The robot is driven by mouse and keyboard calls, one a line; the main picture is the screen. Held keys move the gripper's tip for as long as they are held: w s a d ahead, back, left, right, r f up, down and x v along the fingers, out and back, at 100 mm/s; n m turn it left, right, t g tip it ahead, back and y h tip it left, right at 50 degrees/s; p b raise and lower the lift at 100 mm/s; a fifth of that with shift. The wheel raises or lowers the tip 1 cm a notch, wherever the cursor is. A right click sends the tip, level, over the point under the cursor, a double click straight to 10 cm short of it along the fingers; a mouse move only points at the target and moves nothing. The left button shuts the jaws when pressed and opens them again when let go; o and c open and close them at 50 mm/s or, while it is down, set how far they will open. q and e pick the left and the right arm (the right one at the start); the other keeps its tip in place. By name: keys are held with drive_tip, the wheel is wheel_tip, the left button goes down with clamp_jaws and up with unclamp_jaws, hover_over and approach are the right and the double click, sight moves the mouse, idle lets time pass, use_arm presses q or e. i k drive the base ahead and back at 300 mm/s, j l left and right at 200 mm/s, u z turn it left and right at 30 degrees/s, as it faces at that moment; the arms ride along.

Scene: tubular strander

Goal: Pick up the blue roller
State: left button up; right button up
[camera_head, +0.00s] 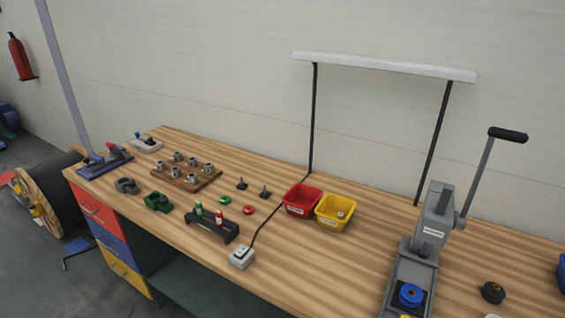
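A blue roller (410,295), round with a dark centre, sits in the base of the grey lever press (432,225) at the right of the workbench. The press has a long lever with a black handle rising to the right. The roller is below the press head and close to the bottom edge of the picture. Neither of my grippers is in view.
The wooden workbench (283,255) holds a red bin (302,200), a yellow bin (334,212), a power socket box (242,257), a black rack (210,228) and a wooden block with several metal parts (184,179). A black knob (493,292) lies right of the press.

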sight(408, 301)
drive_tip(key=z, duration=1.05)
